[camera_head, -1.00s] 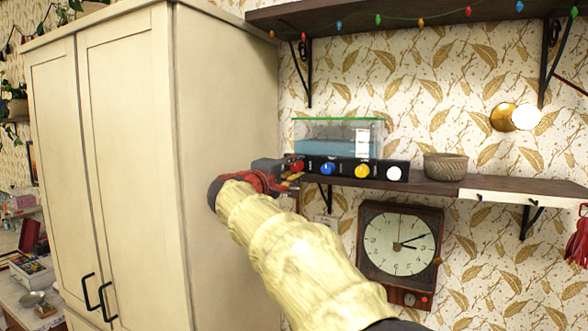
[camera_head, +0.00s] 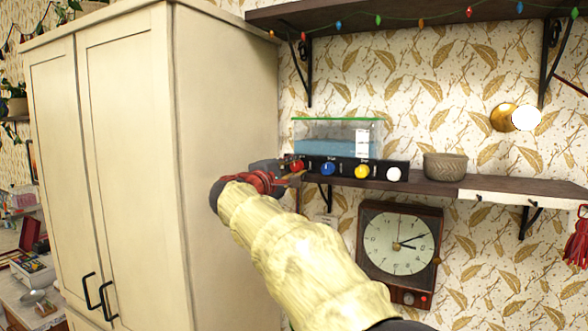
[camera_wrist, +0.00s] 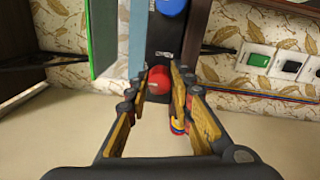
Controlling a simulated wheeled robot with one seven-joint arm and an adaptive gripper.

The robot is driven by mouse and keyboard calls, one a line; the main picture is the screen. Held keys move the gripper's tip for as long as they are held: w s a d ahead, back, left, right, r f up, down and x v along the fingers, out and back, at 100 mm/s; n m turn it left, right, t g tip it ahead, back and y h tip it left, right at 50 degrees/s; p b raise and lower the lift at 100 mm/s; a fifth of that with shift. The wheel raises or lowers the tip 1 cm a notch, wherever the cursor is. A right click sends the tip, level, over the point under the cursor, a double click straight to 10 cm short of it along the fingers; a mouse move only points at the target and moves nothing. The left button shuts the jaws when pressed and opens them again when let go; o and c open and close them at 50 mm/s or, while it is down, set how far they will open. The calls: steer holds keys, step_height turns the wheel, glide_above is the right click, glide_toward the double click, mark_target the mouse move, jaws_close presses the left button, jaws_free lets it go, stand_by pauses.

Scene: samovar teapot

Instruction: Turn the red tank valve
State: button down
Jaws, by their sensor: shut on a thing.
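The red tank valve (camera_head: 297,165) is a round knob at the left end of a black panel (camera_head: 344,169) below a clear water tank (camera_head: 322,146). My gripper (camera_head: 292,175) is at this knob, at the end of my arm. In the wrist view the red valve (camera_wrist: 158,79) sits between the two fingertips of my gripper (camera_wrist: 161,82), which are closed in on its sides. The far side of the knob is hidden. Some blue water shows in the tank.
Blue (camera_head: 328,169), yellow (camera_head: 362,171) and white (camera_head: 394,174) knobs sit to the right on the panel. A woven bowl (camera_head: 445,167) stands on the shelf (camera_head: 500,185). A tall cream cabinet (camera_head: 225,120) stands close on the left. A clock (camera_head: 400,240) hangs below.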

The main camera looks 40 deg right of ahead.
steer(key=c, duration=1.5)
jaws_free()
steer(key=shift+c, duration=0.2)
steer(key=v, duration=1.2)
steer(key=shift+f, duration=0.1)
